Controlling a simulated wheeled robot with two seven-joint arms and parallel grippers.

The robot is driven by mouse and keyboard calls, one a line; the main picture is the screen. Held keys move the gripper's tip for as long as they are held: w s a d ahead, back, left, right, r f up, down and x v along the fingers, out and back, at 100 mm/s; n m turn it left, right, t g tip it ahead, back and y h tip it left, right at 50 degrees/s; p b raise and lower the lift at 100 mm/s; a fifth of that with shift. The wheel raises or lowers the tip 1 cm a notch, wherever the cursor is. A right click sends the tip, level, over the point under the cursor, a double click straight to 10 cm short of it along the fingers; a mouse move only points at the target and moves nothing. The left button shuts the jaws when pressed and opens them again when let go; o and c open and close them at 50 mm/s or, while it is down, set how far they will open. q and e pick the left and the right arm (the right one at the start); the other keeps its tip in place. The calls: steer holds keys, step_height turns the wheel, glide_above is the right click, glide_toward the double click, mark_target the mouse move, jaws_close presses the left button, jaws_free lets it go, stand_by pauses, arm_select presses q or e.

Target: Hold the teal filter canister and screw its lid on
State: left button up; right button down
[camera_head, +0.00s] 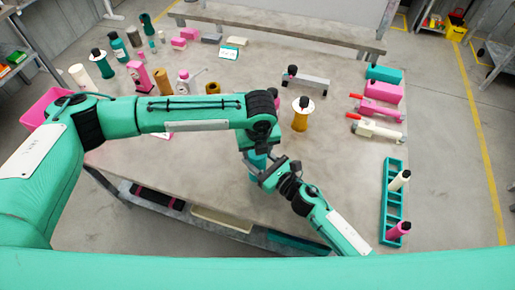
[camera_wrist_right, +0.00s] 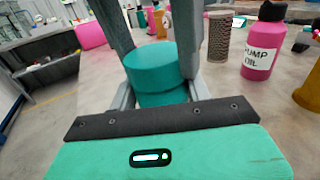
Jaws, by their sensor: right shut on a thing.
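The teal filter canister (camera_wrist_right: 158,75) stands upright in the right wrist view, with a round flat top and a seam below it. I cannot tell whether the upper part is its lid or how it is seated. My right gripper (camera_wrist_right: 160,92) is shut on the canister, a finger on each side. In the head view the canister (camera_head: 257,160) shows only in part between my two wrists. My left gripper (camera_head: 250,142) is directly above it, pointing down. Its fingertips are hidden, so its opening and any hold on the lid cannot be told.
A pink PUMP OIL bottle (camera_wrist_right: 262,50) and a brown perforated cylinder (camera_wrist_right: 220,36) stand nearby. A teal rack (camera_head: 385,203) lines the right edge. The table front is clear.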

arm_select(q)
steer(key=m, duration=0.3)
steer(key=m+h, duration=0.1)
steer(key=m, duration=0.3)
steer(key=shift+m, duration=0.4)
steer(key=m, duration=0.7)
steer(key=shift+g+h, duration=0.3)
steer(key=shift+m, duration=0.6)
steer(key=o, duration=0.9)
steer(key=shift+o, duration=0.2)
steer(key=shift+r, duration=0.1)
